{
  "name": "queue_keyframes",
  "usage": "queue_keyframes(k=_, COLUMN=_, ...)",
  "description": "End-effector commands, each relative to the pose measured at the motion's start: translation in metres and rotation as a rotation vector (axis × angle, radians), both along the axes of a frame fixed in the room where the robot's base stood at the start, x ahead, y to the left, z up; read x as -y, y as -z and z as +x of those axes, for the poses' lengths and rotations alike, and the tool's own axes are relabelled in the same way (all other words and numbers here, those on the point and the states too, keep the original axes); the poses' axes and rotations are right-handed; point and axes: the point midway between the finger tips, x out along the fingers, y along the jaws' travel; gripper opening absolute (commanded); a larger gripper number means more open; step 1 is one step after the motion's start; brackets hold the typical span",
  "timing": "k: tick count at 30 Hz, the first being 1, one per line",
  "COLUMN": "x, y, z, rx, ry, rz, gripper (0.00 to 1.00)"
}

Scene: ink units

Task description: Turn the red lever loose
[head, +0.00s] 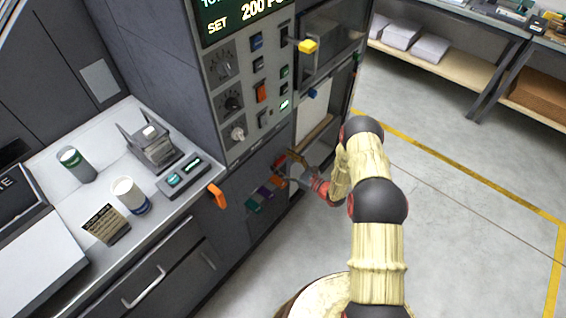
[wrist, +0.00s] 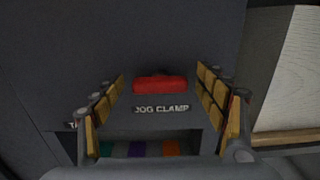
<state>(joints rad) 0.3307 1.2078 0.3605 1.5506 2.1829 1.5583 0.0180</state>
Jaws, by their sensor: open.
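In the wrist view, the red lever (wrist: 160,84) lies roughly level on a dark grey panel, just above a label (wrist: 161,109) reading "JOG CLAMP". My gripper (wrist: 163,84) is open, with one yellow-padded finger to each side of the lever. The lever shows between the fingers, and I see no contact. In the head view, my gripper (head: 292,164) is at the lower front of the grey machine (head: 240,120). The red lever cannot be made out clearly there, as my gripper and wrist are in front of it.
Below the label is a recess with teal, purple and orange units (wrist: 137,149). In the head view, an orange handle (head: 217,195) juts out left of my gripper, and a yellow-knobbed handle (head: 308,46) is above. A counter (head: 85,205) stands left. The floor (head: 450,210) at right is clear.

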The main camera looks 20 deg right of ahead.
Motion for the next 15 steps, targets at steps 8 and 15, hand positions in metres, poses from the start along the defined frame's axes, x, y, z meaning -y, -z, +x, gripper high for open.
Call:
queue_keyframes(k=8, x=0.0001, y=0.0002, z=-0.0004, rx=0.000, ry=0.000, rz=0.000, gripper=0.60)
queue_keyframes(k=15, x=0.0001, y=0.0002, z=-0.0005, rx=-0.001, ry=0.000, rz=0.001, gripper=0.47)
